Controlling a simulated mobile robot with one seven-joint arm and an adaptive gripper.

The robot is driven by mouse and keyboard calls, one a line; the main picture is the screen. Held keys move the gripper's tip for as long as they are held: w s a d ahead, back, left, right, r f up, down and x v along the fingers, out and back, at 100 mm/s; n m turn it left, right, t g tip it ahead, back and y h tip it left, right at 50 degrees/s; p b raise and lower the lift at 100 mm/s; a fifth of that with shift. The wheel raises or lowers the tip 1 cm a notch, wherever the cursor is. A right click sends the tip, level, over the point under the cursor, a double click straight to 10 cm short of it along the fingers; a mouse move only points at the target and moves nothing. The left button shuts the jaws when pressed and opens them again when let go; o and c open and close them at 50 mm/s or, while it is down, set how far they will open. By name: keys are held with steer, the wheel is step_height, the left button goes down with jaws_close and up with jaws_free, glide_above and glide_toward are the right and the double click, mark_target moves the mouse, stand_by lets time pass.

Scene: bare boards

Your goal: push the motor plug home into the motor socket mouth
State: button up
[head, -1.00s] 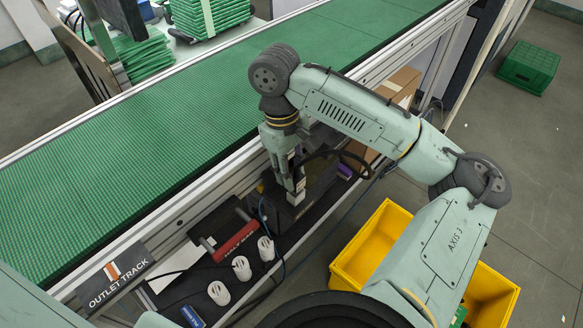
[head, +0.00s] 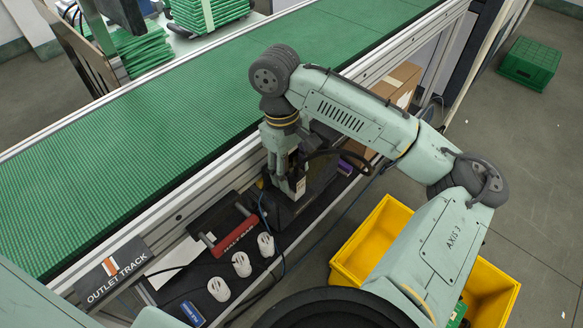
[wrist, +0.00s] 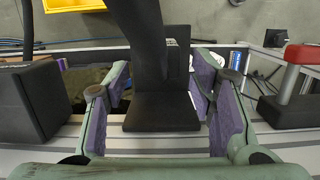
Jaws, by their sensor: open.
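My gripper (head: 292,188) points down over the dark shelf beside the conveyor. In the wrist view its two purple-padded fingers (wrist: 163,78) are open, one on each side of a black block (wrist: 160,112). A thick black tube (wrist: 141,35) rises in front of this block. The block seems to be the motor plug or its housing; I cannot tell which. Gaps show between the block and both pads. In the head view a dark housing (head: 323,172) stands just right of the fingers. The socket mouth is hidden, so I cannot tell how the plug sits in it.
A red-handled black unit (head: 235,236) and three white round fittings (head: 241,264) lie left of my gripper. The green conveyor (head: 150,165) runs behind. A yellow bin (head: 345,270) and a cardboard box (head: 398,84) are to the right. A dark block (wrist: 30,100) stands left in the wrist view.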

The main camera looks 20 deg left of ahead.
steer(key=shift+r, duration=0.1)
step_height(320, 180, up, 12)
steer(key=a, duration=0.1)
steer(key=shift+w+a, duration=0.3)
steer(key=shift+a, duration=0.1)
stand_by(0.5)
